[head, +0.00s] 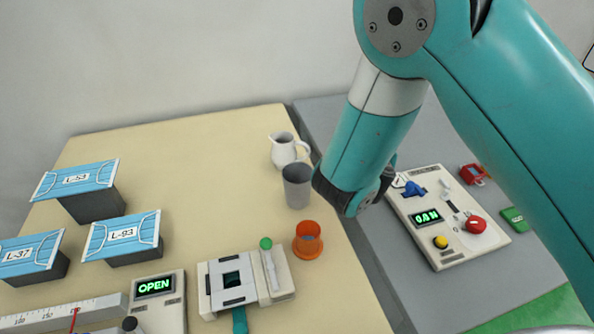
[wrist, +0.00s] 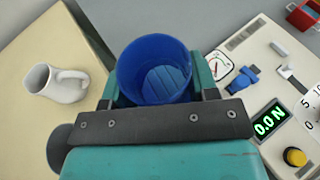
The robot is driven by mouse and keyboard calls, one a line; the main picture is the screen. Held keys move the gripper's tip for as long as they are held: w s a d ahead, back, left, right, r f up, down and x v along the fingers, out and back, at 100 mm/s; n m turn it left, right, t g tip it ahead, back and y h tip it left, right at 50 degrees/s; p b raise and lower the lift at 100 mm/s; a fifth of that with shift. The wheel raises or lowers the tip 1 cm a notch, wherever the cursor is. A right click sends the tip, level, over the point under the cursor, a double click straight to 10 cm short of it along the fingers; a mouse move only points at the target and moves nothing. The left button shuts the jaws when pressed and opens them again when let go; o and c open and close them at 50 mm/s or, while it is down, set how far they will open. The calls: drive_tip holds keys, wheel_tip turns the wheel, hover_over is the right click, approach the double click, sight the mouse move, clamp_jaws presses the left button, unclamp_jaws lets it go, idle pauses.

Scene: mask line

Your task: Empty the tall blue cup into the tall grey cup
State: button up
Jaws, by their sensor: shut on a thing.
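The tall blue cup (wrist: 153,58) is between the fingers of my gripper (wrist: 157,92) in the wrist view, its open mouth toward the camera. A lighter blue, lined surface shows inside it; I cannot tell whether this is contents or the cup's bottom. My gripper is shut on the cup. In the head view my arm hides the blue cup and the fingers. The tall grey cup (head: 297,187) stands upright on the beige table, just left of my wrist in the head view. Its inside is too small to make out.
A white jug (head: 285,150) stands behind the grey cup and an orange cup (head: 308,240) in front. A panel (head: 447,225) with knobs and a display lies right on the grey table. Mask-topped boxes (head: 88,195) stand left. The beige table's back middle is clear.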

drive_tip(key=shift+n+y, duration=0.7)
drive_tip(key=shift+y, duration=0.1)
drive_tip(key=s+a+f, duration=0.1)
drive_tip(key=a, duration=0.8)
drive_tip(key=s+a+f+b, duration=0.1)
drive_tip(key=s+a+f, duration=0.1)
drive_tip(key=a, duration=0.7)
drive_tip(key=s+a+f+b, duration=0.1)
drive_tip(key=a+f, duration=0.1)
drive_tip(key=a, duration=0.7)
drive_tip(key=shift+s+f, duration=0.25)
drive_tip(key=shift+s, duration=0.1)
drive_tip(key=shift+s+a+f, duration=0.1)
drive_tip(key=shift+a+f, duration=0.05)
drive_tip(key=shift+f, duration=0.3)
drive_tip(key=shift+r, duration=0.15)
